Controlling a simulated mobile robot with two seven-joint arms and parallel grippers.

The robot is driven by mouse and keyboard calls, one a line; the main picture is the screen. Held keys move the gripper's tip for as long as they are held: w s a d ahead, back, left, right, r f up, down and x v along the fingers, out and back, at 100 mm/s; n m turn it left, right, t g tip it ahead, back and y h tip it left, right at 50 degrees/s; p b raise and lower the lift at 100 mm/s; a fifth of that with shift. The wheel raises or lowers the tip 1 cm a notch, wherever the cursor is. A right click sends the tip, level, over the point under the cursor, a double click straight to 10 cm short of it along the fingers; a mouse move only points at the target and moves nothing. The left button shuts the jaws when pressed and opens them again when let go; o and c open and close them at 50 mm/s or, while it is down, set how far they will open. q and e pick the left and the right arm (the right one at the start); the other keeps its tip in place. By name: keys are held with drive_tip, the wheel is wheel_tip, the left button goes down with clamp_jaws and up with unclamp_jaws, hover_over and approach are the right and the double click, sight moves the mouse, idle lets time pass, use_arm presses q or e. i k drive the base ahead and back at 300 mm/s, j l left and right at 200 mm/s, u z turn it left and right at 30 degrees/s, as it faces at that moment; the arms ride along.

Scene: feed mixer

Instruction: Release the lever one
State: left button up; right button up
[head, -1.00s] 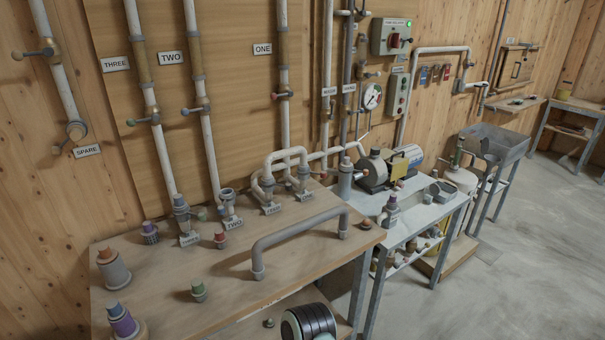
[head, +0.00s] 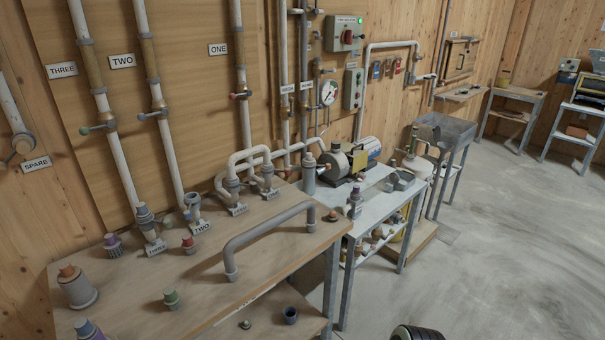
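The lever on pipe ONE (head: 240,95) is a small valve handle on the vertical pipe, below and right of the ONE label (head: 218,49). It looks roughly crosswise to the pipe, with a reddish end at its left. It is small, so its exact set is hard to tell. No gripper touches it. Neither of my grippers shows; only a dark ribbed part, likely of my own arm, shows at the bottom edge.
Similar levers sit on pipe TWO (head: 152,115) and pipe THREE (head: 98,128). The wooden bench (head: 190,275) below holds a grey bent pipe (head: 270,232) and several fittings. A pump (head: 345,162) stands on the metal table behind. The concrete floor (head: 480,250) at right is clear.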

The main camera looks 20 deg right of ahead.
sight(286, 171)
drive_tip(key=z, duration=0.55)
drive_tip(key=i+l+z, duration=0.35)
drive_tip(key=i+l, duration=0.35)
drive_tip(key=l, duration=0.3)
drive_tip(key=i+l+z, duration=0.35)
drive_tip(key=i+l, duration=0.45)
